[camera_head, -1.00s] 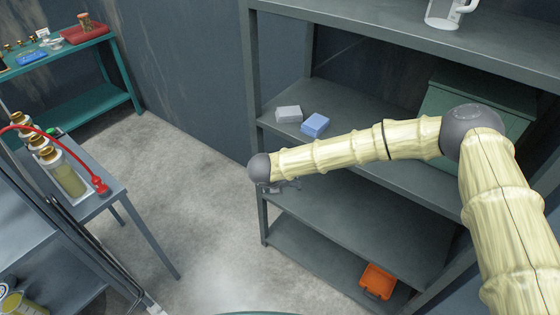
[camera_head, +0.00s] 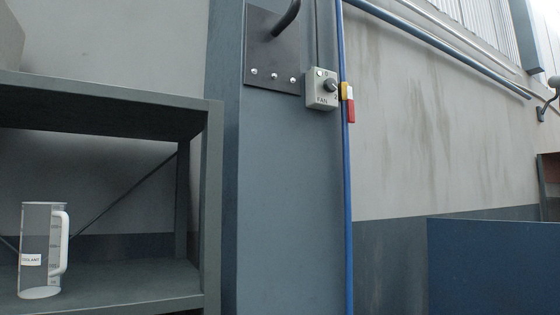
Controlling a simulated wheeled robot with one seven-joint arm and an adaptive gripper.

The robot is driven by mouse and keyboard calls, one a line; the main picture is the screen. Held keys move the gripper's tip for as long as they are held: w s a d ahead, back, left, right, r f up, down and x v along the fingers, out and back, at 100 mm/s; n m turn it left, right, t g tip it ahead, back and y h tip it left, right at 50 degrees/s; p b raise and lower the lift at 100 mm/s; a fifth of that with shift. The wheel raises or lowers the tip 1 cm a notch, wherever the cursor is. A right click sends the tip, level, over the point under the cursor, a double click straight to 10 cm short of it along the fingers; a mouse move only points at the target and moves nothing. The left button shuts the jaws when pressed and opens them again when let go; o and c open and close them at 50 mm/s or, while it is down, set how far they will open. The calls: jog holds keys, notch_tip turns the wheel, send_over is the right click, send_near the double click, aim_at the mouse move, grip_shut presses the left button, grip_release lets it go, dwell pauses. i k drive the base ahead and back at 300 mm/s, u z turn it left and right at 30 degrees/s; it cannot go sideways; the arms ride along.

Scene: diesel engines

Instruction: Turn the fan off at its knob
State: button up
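The fan control is a small grey box (camera_head: 316,98) marked "FAN", fixed to the blue-grey column right of the picture's middle. Its dark round knob (camera_head: 330,86) is on the front, with a "0" above it and a "2" to its right. The knob's exact pointing direction is too small to tell. A small pale spot, perhaps a lamp, shows at the box's upper left. My gripper and arm are not in the current view.
A blue pipe (camera_head: 345,200) with a yellow and red tag (camera_head: 348,103) runs beside the box. A dark plate (camera_head: 272,50) with a bent bar is above left. A shelf unit (camera_head: 212,200) holding a coolant jug (camera_head: 40,250) stands at left. A blue panel (camera_head: 490,265) is lower right.

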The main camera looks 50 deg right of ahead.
aim_at(330, 85)
jog(key=u, duration=1.5)
jog(key=i, duration=0.55)
jog(key=z, duration=3.8)
jog(key=i, duration=0.5)
